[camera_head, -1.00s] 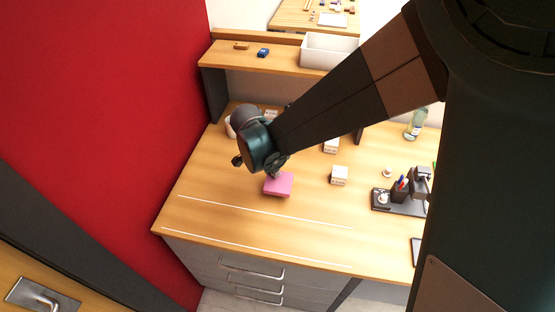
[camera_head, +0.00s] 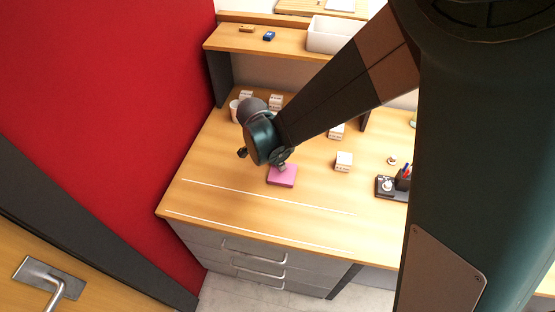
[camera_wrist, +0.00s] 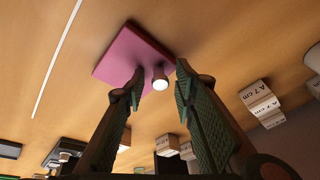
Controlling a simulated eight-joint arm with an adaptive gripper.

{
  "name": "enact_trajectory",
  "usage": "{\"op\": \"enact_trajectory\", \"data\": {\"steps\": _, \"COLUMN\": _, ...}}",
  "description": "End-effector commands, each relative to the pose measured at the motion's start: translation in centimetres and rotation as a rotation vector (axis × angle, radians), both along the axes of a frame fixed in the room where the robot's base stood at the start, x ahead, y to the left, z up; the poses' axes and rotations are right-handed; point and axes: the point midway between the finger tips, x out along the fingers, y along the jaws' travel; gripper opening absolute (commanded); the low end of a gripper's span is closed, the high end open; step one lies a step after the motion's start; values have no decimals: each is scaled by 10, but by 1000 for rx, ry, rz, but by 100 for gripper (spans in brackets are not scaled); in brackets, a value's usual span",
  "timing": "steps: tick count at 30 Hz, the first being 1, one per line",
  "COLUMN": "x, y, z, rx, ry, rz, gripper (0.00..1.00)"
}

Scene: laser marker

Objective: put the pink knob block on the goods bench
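The pink knob block (camera_head: 282,176) is a flat pink square lying on the wooden desk, behind two white lines. In the wrist view the block (camera_wrist: 128,54) has a pale round knob (camera_wrist: 160,80) standing on it. My gripper (camera_head: 281,161) is directly over the block in the head view and partly covers it. In the wrist view my gripper (camera_wrist: 160,72) is open, with one green finger on each side of the knob. A gap shows between the knob and each finger. I cannot tell which surface is the goods bench.
White labelled blocks stand nearby, one to the right (camera_head: 343,161) and others behind. A pen holder (camera_head: 403,178) stands further right. A raised shelf (camera_head: 285,44) at the back carries small items and a white bin (camera_head: 330,36). The desk's front left (camera_head: 215,200) is clear.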

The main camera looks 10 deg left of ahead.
Motion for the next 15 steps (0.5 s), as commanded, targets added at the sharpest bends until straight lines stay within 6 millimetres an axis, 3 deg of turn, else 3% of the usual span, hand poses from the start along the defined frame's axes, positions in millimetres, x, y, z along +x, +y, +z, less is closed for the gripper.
{"op": "enact_trajectory", "data": {"steps": 8, "x": -2, "y": 1, "z": 6, "rx": 0, "ry": 0, "rz": 0, "gripper": 28}}
{"op": "enact_trajectory", "data": {"steps": 15, "x": -7, "y": 4, "z": 24, "rx": 0, "ry": 0, "rz": 0, "gripper": 28}}
